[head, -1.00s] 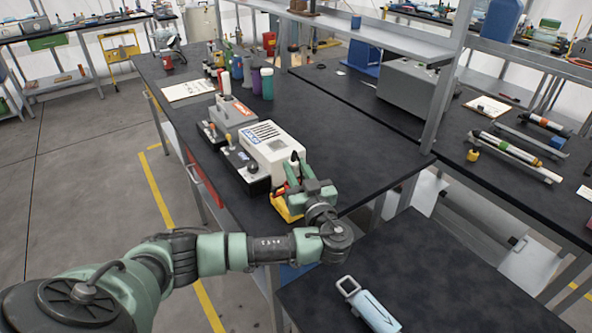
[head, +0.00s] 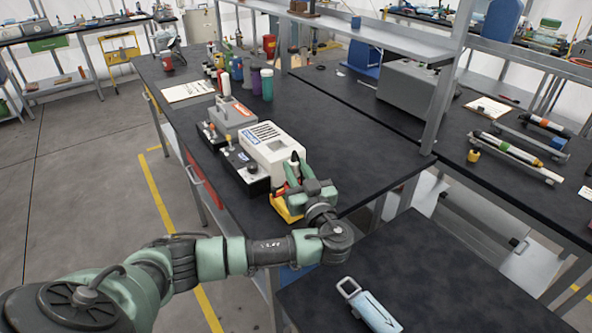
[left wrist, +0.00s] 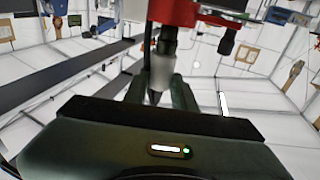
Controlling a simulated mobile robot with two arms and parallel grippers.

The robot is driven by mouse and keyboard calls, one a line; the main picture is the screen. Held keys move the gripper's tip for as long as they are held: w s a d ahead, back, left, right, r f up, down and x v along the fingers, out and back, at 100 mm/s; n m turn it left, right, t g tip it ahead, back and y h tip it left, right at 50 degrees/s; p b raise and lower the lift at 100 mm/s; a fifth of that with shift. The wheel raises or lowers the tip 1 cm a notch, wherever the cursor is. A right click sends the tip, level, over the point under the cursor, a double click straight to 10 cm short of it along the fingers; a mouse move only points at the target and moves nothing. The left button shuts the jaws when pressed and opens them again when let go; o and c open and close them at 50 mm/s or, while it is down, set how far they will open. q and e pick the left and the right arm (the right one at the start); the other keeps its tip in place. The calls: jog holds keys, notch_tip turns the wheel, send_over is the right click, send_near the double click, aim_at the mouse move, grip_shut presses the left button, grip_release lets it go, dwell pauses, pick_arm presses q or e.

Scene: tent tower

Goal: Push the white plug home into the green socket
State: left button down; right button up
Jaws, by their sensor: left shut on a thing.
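My left gripper (head: 293,182) is at the near end of the white box on the bench, its fingers partly hidden by my own wrist. In the left wrist view its fingers (left wrist: 160,96) are shut around a pale, whitish plug (left wrist: 161,72). A dark, narrower part stands in line with the plug, between it and a red body (left wrist: 192,13) at the top. I cannot tell whether the plug touches that part or how deep it sits. I cannot make out a green socket in either view. My right gripper is not in view.
The white box (head: 272,147) and a grey-and-black unit with a knob (head: 246,173) stand beside my left gripper. A yellow part (head: 283,208) lies just below it. Bottles (head: 267,84) stand farther back. A light blue tool (head: 371,307) lies on the near table.

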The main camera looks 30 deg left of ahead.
pick_arm(q)
jog(key=shift+b, duration=0.35)
dwell(0.6)
jog(key=shift+f+b, duration=1.4)
jog(key=shift+b, duration=0.15)
jog(key=c, duration=1.1)
grip_release()
jog(key=shift+o, duration=0.2)
